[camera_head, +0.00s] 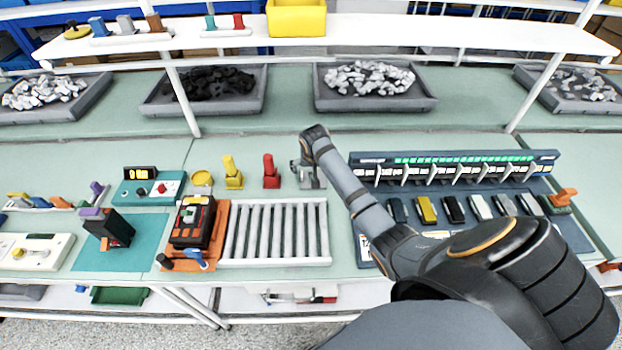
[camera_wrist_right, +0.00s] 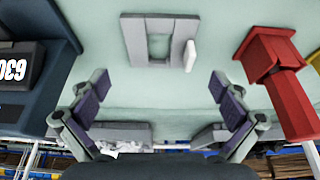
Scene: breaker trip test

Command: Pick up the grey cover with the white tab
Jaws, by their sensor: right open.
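The grey cover (camera_wrist_right: 133,42), a rectangular frame with a window in its middle, lies on the pale green bench in the right wrist view. Its white tab (camera_wrist_right: 190,55) stands at its right side in that view. My right gripper (camera_wrist_right: 160,98) is open and empty, its two padded fingers spread apart, with the cover ahead of them and not between them. In the head view my right gripper (camera_head: 308,176) points down at the bench, and I cannot clearly make out the cover there. My left gripper is not in view.
A red block (camera_wrist_right: 273,55) stands beside the cover; the red piece (camera_head: 271,172) is left of my gripper in the head view. A dark breaker panel (camera_head: 455,158) is on the right. A roller tray (camera_head: 276,262) lies in front.

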